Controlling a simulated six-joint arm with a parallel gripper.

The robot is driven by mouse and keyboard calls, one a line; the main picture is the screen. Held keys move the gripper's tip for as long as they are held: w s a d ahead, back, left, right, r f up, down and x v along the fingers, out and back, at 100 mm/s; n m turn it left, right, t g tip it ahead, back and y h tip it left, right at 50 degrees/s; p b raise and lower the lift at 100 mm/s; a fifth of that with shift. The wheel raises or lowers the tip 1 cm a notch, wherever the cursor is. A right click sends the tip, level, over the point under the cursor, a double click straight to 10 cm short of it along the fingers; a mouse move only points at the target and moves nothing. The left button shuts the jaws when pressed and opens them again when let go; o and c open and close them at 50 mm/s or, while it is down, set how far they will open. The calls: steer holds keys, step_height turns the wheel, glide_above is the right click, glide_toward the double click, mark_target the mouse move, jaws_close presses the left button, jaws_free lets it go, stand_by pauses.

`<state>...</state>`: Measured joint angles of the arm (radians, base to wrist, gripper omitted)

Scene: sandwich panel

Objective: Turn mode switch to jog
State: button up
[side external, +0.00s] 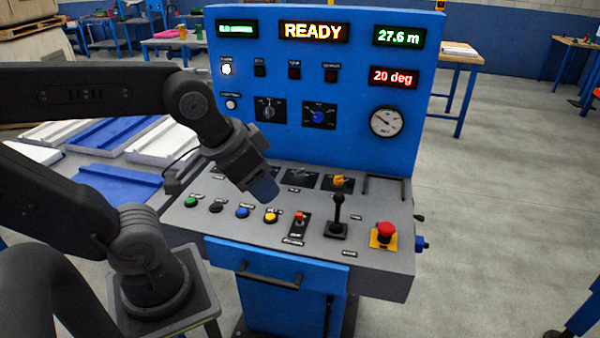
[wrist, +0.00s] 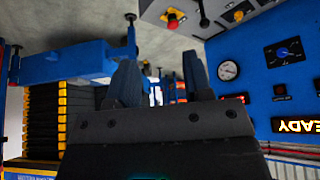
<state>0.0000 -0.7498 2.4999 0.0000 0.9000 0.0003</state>
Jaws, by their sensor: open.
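The blue control panel carries two rotary knobs on dark plates, one grey (side external: 268,109) and one blue (side external: 318,116). The blue knob also shows in the wrist view (wrist: 284,52). A yellow knob (side external: 340,181) sits on the grey desk, with other dark plates partly hidden by my gripper. The labels are too small to read, so I cannot tell which is the mode switch or its setting. My gripper (side external: 264,190) hangs above the left middle of the desk, apart from the controls. In the wrist view its two fingers (wrist: 160,82) are open with nothing between them.
The desk (side external: 375,262) also holds a row of coloured buttons, a red-capped toggle (side external: 299,219), an upright black joystick (side external: 338,215) and a red emergency stop (side external: 385,233). A gauge (side external: 386,121) and lit displays, one reading READY (side external: 313,32), are on the upright panel.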

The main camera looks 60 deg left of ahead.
steer(key=shift+o, duration=0.8)
steer(key=shift+w+a+r, duration=0.1)
steer(key=shift+w+r, duration=0.15)
steer(key=shift+o, duration=0.7)
steer(key=w+a+r+m, duration=0.1)
steer(key=w+a+r, duration=0.1)
steer(key=w, duration=0.3)
steer(key=w+a+r+m+g, duration=0.1)
steer(key=w+a, duration=0.1)
steer(key=w, duration=0.3)
steer(key=shift+a+r+y, duration=0.3)
steer(key=shift+a+r, duration=0.05)
steer(key=shift+a, duration=0.05)
steer(key=w+a+m+g, duration=0.1)
steer(key=w+a, duration=0.4)
steer(key=w, duration=0.2)
steer(key=m+g, duration=0.4)
steer(key=m, duration=0.2)
glide_above(300, 171)
step_height(300, 171, down, 22)
steer(key=f, duration=1.3)
steer(key=shift+w+a+f, duration=0.15)
steer(key=shift+a, duration=0.15)
steer(key=shift+c, duration=0.4)
steer(key=c, duration=0.8)
